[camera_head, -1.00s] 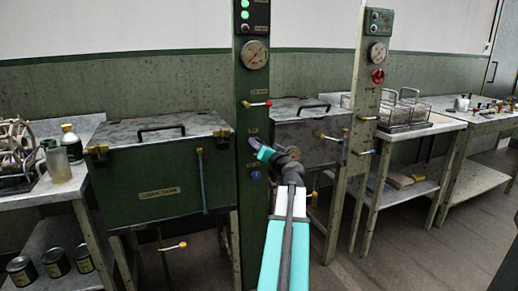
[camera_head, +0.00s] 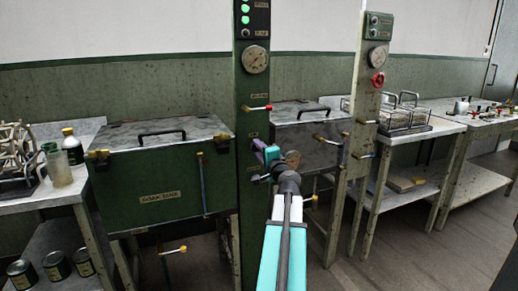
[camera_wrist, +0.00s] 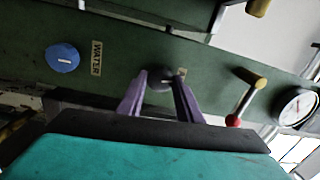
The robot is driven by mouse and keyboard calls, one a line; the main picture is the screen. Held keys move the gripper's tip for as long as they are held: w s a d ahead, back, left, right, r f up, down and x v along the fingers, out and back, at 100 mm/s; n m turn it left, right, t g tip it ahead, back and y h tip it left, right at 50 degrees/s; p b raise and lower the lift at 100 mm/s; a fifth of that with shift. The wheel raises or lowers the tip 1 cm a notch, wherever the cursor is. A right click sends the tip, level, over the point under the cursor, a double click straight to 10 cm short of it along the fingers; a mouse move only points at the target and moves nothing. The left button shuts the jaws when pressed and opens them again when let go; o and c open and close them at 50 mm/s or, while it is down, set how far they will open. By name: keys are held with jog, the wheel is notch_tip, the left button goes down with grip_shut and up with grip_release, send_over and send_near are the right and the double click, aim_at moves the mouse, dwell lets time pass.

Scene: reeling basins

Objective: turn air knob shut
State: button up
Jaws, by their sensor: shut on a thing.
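The air knob (camera_wrist: 160,82) is a small dark grey round knob on the green column (camera_head: 252,90). In the wrist view it sits between the purple fingertips of my gripper (camera_wrist: 161,78), which is shut on it. Part of the knob is hidden by the fingers, and a small label beside it is mostly covered. In the head view my gripper (camera_head: 263,154) is up against the column's face and hides the knob. The blue water knob (camera_wrist: 62,58), with its WATER label (camera_wrist: 96,58), is to the left in the wrist view, apart from the fingers.
A red-tipped lever (camera_head: 258,107) and a pressure gauge (camera_head: 255,60) are above on the same column. A green tank (camera_head: 150,185) stands to the left. A grey tank (camera_head: 305,140) and a second post (camera_head: 360,120) stand to the right, close to my arm.

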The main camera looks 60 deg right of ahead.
jog(key=shift+m+h+p, duration=0.3)
jog(key=shift+m+p, duration=0.3)
jog(key=shift+m, duration=1.1)
jog(key=o, duration=1)
jog(key=shift+o, duration=0.2)
jog(key=shift+a, duration=0.1)
jog(key=b+v, duration=0.1)
jog(key=v, duration=0.7)
jog(key=shift+s+b, duration=0.2)
jog(key=shift+b, duration=0.2)
